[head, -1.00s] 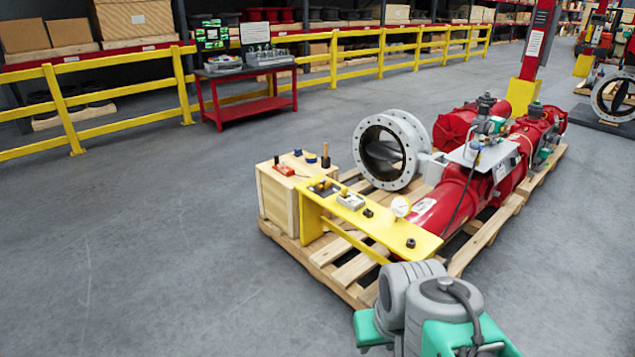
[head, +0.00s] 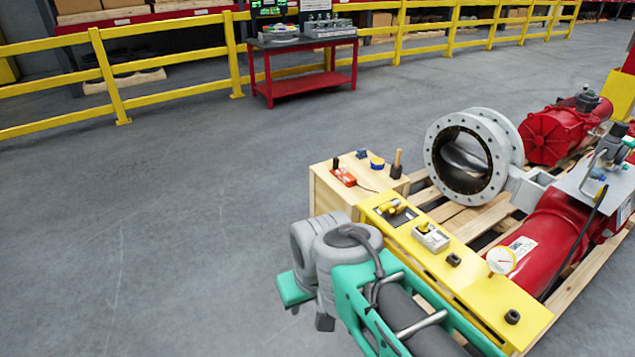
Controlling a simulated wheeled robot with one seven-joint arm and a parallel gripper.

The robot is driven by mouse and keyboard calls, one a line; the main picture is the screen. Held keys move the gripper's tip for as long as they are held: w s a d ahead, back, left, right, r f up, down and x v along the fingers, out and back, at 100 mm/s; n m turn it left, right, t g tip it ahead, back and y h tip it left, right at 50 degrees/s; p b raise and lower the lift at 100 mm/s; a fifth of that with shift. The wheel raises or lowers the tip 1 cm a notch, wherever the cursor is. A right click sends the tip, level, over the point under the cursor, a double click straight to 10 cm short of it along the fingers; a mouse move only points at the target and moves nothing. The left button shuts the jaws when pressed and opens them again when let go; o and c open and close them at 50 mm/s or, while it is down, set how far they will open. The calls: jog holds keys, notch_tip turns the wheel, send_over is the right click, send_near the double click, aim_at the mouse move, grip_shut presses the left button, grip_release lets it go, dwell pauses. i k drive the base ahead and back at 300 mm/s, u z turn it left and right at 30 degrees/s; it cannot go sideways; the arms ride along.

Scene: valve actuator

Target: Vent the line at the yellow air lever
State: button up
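A yellow lever (head: 390,208) sits on a dark plate at the far left end of the yellow panel (head: 478,291). It looks like the air lever; its exact position is too small to read. A light grey box with a small yellow knob (head: 430,236) is beside it on the panel. A white round gauge (head: 501,260) stands near the panel's right edge. My grey and green arm links cover the bottom centre, just in front of the panel. My gripper's fingers do not show.
A wooden box (head: 335,194) with small tools stands behind the panel's left end. A red actuator (head: 560,235) and a grey flanged valve (head: 430,160) rest on the wooden pallet (head: 575,315). A red table (head: 312,90) stands at the back. The floor at left is clear.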

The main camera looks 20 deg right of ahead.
aim_at(389, 205)
jog(key=u, duration=0.1)
jog(key=i, duration=1.8)
jog(key=z, duration=0.1)
